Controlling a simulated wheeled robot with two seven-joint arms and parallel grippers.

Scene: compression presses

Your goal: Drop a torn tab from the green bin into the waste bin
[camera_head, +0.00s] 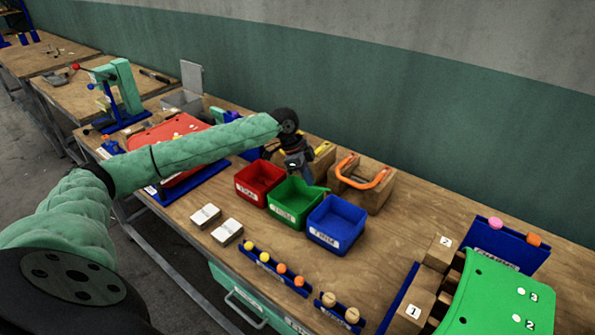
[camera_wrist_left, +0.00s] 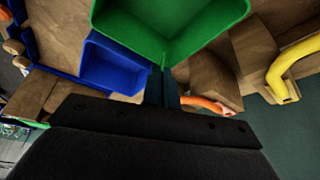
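The green bin (camera_head: 290,212) stands between a red bin and a blue bin on the wooden bench. In the left wrist view its green wall (camera_wrist_left: 165,35) fills the top. My left gripper (camera_head: 298,170) hangs over the back edge of the green bin, pointing down. In the left wrist view its two dark fingers (camera_wrist_left: 163,88) look close together near the bin's edge. Whether they touch or hold anything is not clear. No torn tab can be made out. A grey open box (camera_head: 182,101) stands further left; I cannot tell whether it is the waste bin. My right gripper is not in view.
The red bin (camera_head: 258,183) and the blue bin (camera_head: 336,224) flank the green one closely. A wooden block with an orange handle (camera_head: 362,182) stands behind. White blocks (camera_head: 227,231) and blue racks (camera_head: 274,271) lie in front. A green press plate (camera_head: 500,300) is at right.

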